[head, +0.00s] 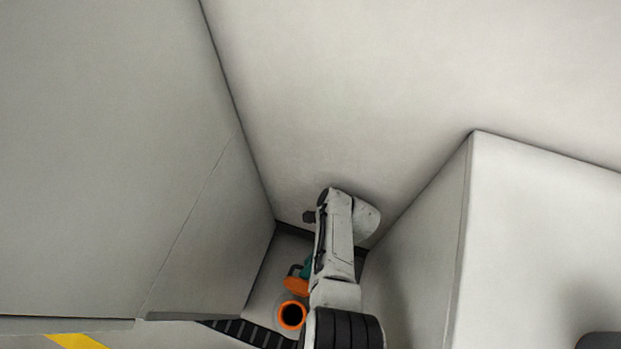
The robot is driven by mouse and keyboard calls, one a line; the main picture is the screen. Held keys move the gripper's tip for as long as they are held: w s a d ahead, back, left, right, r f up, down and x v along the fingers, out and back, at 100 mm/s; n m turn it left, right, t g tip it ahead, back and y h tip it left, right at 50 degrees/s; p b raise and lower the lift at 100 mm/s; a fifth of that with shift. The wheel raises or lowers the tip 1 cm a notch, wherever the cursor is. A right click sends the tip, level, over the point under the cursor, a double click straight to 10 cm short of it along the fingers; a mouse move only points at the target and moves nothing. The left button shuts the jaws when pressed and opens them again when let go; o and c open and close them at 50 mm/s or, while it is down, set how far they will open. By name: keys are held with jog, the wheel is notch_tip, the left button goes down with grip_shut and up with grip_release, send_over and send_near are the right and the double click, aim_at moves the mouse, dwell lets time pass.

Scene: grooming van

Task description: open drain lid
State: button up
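An orange ring (291,316) with a dark round opening sits low in the narrow recess, just left of my arm. An orange piece (296,286), which looks like the drain lid, is just above the ring in the picture. It appears apart from the opening, and I cannot tell its exact tilt. A dark hooked part (293,270) and a teal part (306,270) show beside the orange piece, partly hidden by my arm. My arm reaches into the recess over the right side of these parts. I cannot make out my gripper's fingers, nor whether they touch the lid.
A tall grey panel (110,160) closes the recess on the left. A pale box-like block (540,230) bounds it on the right, and a plain wall (400,80) stands behind. A dark ribbed strip (250,333) runs along the floor. Room around my arm is tight.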

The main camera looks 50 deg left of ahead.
jog(key=shift+r, duration=0.15)
jog(key=s+r+p, duration=0.1)
jog(key=r+p, duration=0.2)
jog(key=p, duration=0.1)
jog(key=s+d+r+p, duration=0.1)
jog(key=r+p, duration=0.2)
jog(key=p, duration=0.1)
jog(key=s+d+r+p, duration=0.1)
jog(key=s+r+p, duration=0.1)
jog(key=r+p, duration=0.1)
jog(key=shift+d+p, duration=0.25)
jog(key=shift+p, duration=0.35)
jog(key=s+d+r+p, duration=0.3)
jog(key=s+d+p, duration=0.2)
jog(key=s+p, duration=0.2)
jog(key=shift+s+r+p, duration=0.35)
jog(key=shift+s, duration=0.15)
